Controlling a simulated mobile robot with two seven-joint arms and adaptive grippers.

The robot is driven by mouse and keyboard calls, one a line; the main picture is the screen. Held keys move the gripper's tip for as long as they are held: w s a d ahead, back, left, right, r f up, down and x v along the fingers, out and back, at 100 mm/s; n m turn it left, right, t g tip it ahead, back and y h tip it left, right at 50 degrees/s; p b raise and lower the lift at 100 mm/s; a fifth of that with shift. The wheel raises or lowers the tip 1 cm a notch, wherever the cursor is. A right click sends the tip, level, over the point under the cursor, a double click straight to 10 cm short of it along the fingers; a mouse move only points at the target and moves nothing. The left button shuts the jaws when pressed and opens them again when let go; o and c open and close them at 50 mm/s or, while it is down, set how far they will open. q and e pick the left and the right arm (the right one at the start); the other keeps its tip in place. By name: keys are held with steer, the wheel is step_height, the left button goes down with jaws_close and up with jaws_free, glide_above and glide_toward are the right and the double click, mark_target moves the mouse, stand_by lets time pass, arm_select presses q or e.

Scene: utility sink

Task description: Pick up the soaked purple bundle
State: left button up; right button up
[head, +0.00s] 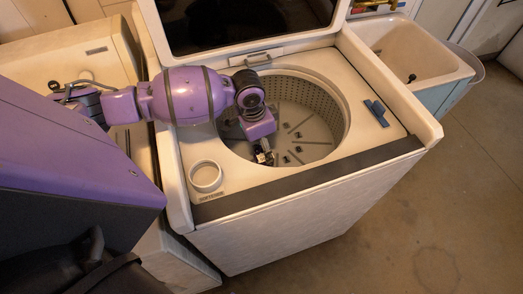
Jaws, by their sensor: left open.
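I cannot make out a soaked purple bundle anywhere in the head view; the purple shapes near the tub are my own arm. My left gripper (264,156) reaches down into the round tub (325,100) of an open top-loading washer (300,215). The gripper is open, small and partly hidden by its own wrist. No item shows between its fingers. The tub floor in front of and to the right of it shows grey ribs and small dark marks. The tub's left part is hidden behind my arm. My right gripper is not in view.
The raised lid (250,22) stands behind. A utility sink (410,50) is at the back right. Floor at right is clear.

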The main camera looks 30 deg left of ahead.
arm_select(q)
steer(key=f, duration=0.5)
steer(key=shift+w+d, duration=0.25)
steer(key=shift+d, duration=0.05)
steer(key=c, duration=1.7)
step_height(320, 180, up, 20)
steer(key=p, duration=0.5)
steer(key=shift+w+f, duration=0.1)
steer(key=shift+f, duration=0.1)
step_height(320, 180, up, 14)
steer(key=shift+r, duration=0.25)
steer(key=shift+c, duration=0.2)
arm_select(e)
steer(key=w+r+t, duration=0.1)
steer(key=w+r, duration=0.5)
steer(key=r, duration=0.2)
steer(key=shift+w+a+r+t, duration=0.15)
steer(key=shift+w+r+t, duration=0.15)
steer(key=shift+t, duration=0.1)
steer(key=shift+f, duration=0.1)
